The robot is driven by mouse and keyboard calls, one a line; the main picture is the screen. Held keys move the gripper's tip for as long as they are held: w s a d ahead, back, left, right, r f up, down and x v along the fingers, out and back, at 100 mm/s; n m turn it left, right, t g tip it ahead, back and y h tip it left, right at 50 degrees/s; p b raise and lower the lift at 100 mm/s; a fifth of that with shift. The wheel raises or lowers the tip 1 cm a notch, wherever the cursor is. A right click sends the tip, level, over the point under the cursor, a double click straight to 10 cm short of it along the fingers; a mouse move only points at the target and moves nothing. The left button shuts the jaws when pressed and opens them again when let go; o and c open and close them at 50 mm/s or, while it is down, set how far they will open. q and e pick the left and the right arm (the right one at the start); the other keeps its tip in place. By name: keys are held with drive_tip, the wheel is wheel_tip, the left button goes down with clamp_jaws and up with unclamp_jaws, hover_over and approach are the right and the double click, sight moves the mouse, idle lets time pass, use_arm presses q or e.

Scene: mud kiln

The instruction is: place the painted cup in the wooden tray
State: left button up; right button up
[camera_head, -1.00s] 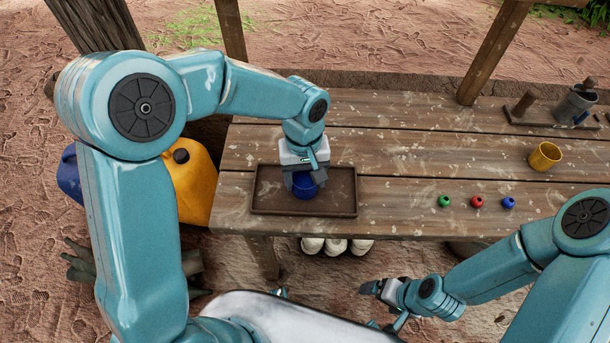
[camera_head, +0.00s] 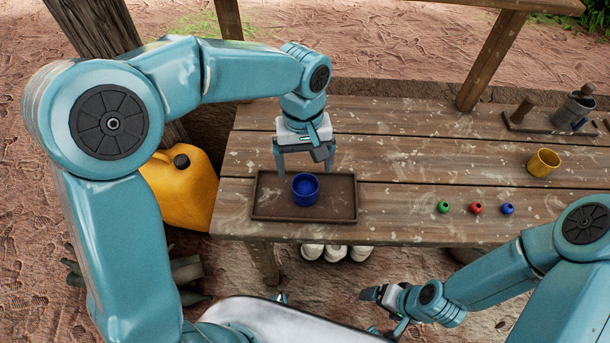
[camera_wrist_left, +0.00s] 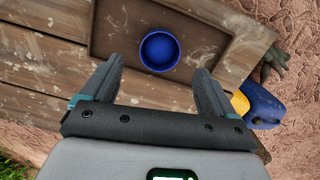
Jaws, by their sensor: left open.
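A blue cup (camera_head: 305,189) stands upright in the wooden tray (camera_head: 262,208), near its middle. The cup and tray also show in the left wrist view, the cup (camera_wrist_left: 160,51) with its open top facing the camera and the tray (camera_wrist_left: 103,38) around it. My left gripper (camera_head: 305,170) is open and empty, above and just behind the cup, apart from it. Its two spread fingers show in the left wrist view (camera_wrist_left: 155,88). My right gripper (camera_head: 372,294) is low in front of the table, away from the tray; its jaw opening is not clear.
A yellow cup (camera_head: 543,162) stands at the table's right. Green (camera_head: 444,207), red (camera_head: 476,207) and blue (camera_head: 508,209) small balls lie near the front edge. A wooden rack with a metal can (camera_head: 574,108) is at the back right. A yellow jerrycan (camera_head: 182,190) stands left of the table.

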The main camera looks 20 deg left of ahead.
sight(304, 179)
use_arm(q)
drive_tip(key=r, duration=0.4)
drive_tip(key=shift+w+a+r, duration=0.15)
drive_tip(key=shift+w+r, duration=0.15)
drive_tip(key=shift+r, duration=0.05)
